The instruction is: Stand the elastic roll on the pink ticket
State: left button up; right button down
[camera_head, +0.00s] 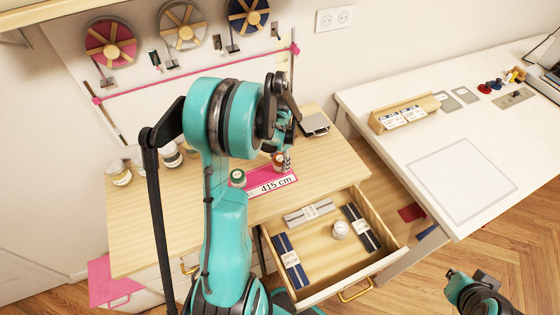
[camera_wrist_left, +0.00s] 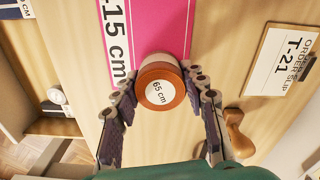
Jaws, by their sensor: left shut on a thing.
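The roll in my left gripper has an orange-brown top with a white disc reading "65 cm" in the wrist view (camera_wrist_left: 160,93). In the head view this small reddish roll (camera_head: 278,159) is partly hidden by my fingers. My left gripper (camera_head: 284,164) is shut on it, with a finger on either side (camera_wrist_left: 158,84). The pink ticket (camera_head: 287,181) lies on the wooden top, with a white strip reading "415 cm"; its pink area (camera_wrist_left: 165,22) shows behind the roll. I cannot tell whether the roll touches the ticket. My right gripper (camera_head: 478,292) is at the lower right, its jaws unclear.
A green-topped roll (camera_head: 238,177) stands close left of the ticket. An open drawer (camera_head: 330,255) holds banded strips and a white roll (camera_head: 340,229). Jars (camera_head: 118,172) stand at the left. An order slip (camera_wrist_left: 280,60) and a wooden handle-like object (camera_wrist_left: 236,135) lie nearby.

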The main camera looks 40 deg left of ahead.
aim_at(280, 158)
pick_arm(q)
jog(key=shift+f, duration=0.15)
jog(key=o, duration=1.1)
jog(key=shift+r, duration=0.5)
notch_tip(280, 158, up, 11)
jog(key=p, duration=0.3)
jog(key=s+d+r+n+t, duration=0.1)
jog(key=s+d+r+t, duration=0.1)
jog(key=d, duration=0.5)
jog(key=s+d+r+n+t, duration=0.1)
jog(key=s+d+r+t, duration=0.1)
jog(key=s+d, duration=0.3)
jog(key=s+d+r+t, duration=0.3)
jog(key=d+r, duration=0.1)
jog(key=d, duration=0.5)
jog(key=shift+s+n, duration=0.25)
jog(key=shift+n, duration=0.15)
